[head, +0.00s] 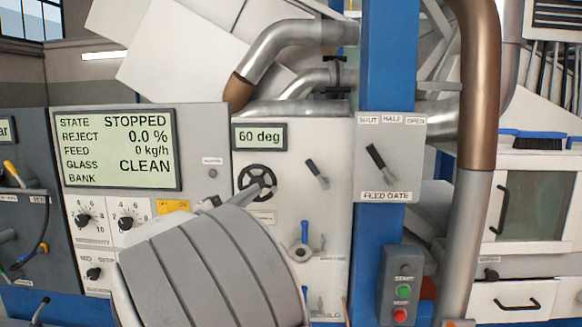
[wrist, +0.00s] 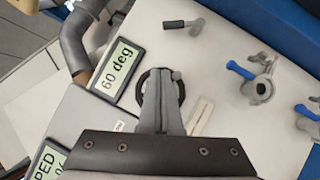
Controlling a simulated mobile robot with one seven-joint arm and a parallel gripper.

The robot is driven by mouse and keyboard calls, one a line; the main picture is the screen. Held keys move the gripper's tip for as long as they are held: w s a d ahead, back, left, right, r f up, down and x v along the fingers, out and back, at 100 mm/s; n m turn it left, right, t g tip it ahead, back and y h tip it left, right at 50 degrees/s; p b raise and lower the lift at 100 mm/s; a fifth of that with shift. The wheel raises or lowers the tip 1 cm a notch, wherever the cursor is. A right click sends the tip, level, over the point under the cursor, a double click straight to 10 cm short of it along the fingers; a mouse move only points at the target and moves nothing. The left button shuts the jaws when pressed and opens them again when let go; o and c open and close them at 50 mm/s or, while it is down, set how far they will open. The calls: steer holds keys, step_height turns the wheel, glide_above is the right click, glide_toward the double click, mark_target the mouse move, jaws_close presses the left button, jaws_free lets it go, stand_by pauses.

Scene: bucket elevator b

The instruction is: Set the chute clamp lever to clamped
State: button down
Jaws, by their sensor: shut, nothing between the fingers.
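A black-gripped lever (head: 317,173) sits on the pale panel, right of the black handwheel (head: 248,180). It tilts with its grip toward the upper left; its label cannot be read, so I cannot confirm that it is the chute clamp lever. In the wrist view the lever (wrist: 184,24) is at the top, apart from my gripper. My gripper (wrist: 162,76) is shut and empty, its fingers in front of the handwheel (wrist: 146,90) and hiding part of it. In the head view my gripper (head: 262,186) overlaps the wheel's right side; whether they touch is unclear.
A display (head: 259,136) above the wheel reads 60 deg. Below the lever are a blue-handled valve (head: 302,242) and another blue handle. The feed gate lever (head: 376,158) is on a grey plate to the right. A start/stop box (head: 402,290) stands below it.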

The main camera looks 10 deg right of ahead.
mark_target(316, 171)
steer(key=shift+d, duration=0.1)
steer(key=p+x, duration=0.1)
steer(key=x, duration=0.3)
steer(key=s+d+p+x, duration=0.1)
steer(key=x, duration=0.3)
steer(key=s+r+p+x, duration=0.1)
steer(key=x, duration=0.3)
steer(key=shift+w+d+r+p, duration=0.1)
steer(key=shift+w+d+p, duration=0.1)
steer(key=shift+d+p, duration=0.3)
steer(key=shift+d, duration=0.15)
